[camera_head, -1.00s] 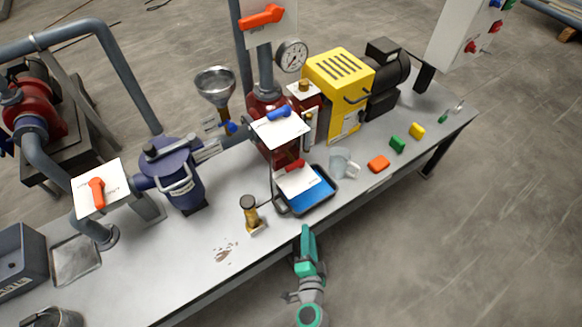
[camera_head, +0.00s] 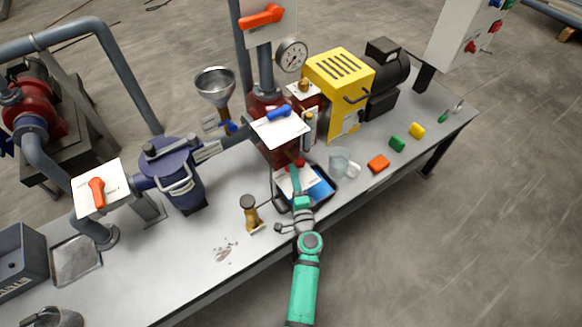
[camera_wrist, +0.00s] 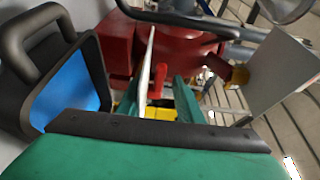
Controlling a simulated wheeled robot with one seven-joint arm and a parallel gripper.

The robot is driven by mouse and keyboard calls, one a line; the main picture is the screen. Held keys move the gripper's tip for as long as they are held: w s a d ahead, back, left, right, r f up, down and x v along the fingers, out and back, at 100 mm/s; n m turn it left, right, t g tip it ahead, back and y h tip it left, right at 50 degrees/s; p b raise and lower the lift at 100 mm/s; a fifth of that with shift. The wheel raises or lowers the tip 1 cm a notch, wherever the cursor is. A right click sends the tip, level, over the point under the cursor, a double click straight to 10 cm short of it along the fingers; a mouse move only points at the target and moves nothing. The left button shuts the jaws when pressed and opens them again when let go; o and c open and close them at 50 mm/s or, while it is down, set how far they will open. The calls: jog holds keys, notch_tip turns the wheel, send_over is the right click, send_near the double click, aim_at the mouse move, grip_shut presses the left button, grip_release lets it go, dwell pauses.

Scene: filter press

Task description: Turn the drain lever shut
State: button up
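A small red lever (camera_head: 299,162) sits with a white label plate (camera_head: 284,184) low on the red pump body, above the blue-filled tray (camera_head: 334,190). I take it for the drain lever; the label is not legible. My gripper (camera_head: 295,172) reaches in from the front edge of the table and partly hides the lever and plate. In the wrist view my gripper (camera_wrist: 160,98) is open, its green fingers apart. The red lever (camera_wrist: 158,80) and the plate edge (camera_wrist: 147,65) show between or just beyond the fingers; I cannot tell if they touch.
The blue-topped plate (camera_head: 281,128) overhangs just above. A clear cup (camera_head: 339,161) stands right of the tray, a brass valve (camera_head: 250,212) left of it. Several coloured blocks, including an orange one (camera_head: 378,163), lie right.

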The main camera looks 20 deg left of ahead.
aim_at(303, 171)
jog(key=shift+x, duration=1.95)
grip_shut()
jog(key=shift+d+n+g+y, duration=0.1)
jog(key=shift+n+g+y, duration=0.2)
jog(key=shift+y, duration=0.1)
jog(key=d+n+g+y, duration=0.1)
jog(key=n+g+y, duration=0.1)
jog(key=n+g, duration=0.1)
jog(key=d+n+g+y, duration=0.1)
jog(key=n+g+y, duration=0.2)
jog(key=g, duration=0.1)
jog(key=d+n+g+y, duration=0.1)
jog(key=n+g+y, duration=0.1)
jog(key=n+g, duration=0.1)
jog(key=shift+s+d+r+g+y, duration=0.15)
jog(key=shift+s+g+y, duration=0.2)
jog(key=shift+g, duration=0.45)
jog(key=shift+w+d+n+g+y, duration=0.1)
jog(key=shift+n+g+y, duration=0.05)
jog(key=shift+n+g, duration=0.4)
jog(key=shift+w+d+n+g+y, duration=0.1)
jog(key=shift+n+g, duration=0.25)
jog(key=shift+g, duration=0.3)
jog(key=shift+d+n+g, duration=0.25)
jog(key=shift+n+g, duration=0.85)
jog(key=shift+g, duration=0.7)
